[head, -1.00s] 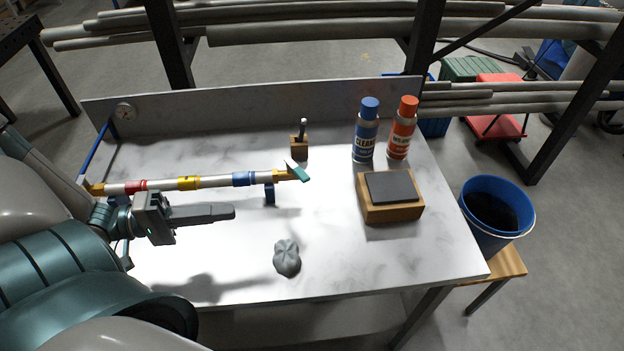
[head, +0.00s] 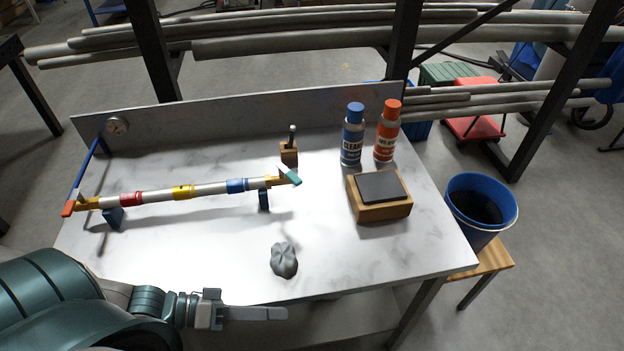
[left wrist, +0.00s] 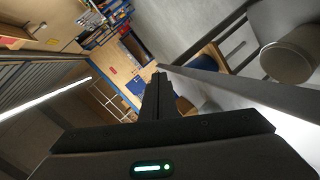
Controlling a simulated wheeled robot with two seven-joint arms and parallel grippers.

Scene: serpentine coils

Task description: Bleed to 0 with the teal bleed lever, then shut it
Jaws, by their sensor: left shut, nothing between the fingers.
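The teal bleed lever (head: 290,177) sits at the right end of a silver pipe (head: 155,196) with red, yellow and blue bands. It is tilted across the pipe's end. An orange-red lever (head: 69,208) is at the pipe's left end. My left gripper (head: 284,313) is shut and empty at the table's front edge, well below the pipe. In the left wrist view its fingers (left wrist: 158,95) are together. My right gripper is not in view.
A grey crumpled lump (head: 284,260) lies on the front of the table. A wooden block with a dark pad (head: 380,205), a blue can (head: 353,135) and an orange can (head: 387,131) stand at right. A small wooden stand (head: 289,153) is behind the lever.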

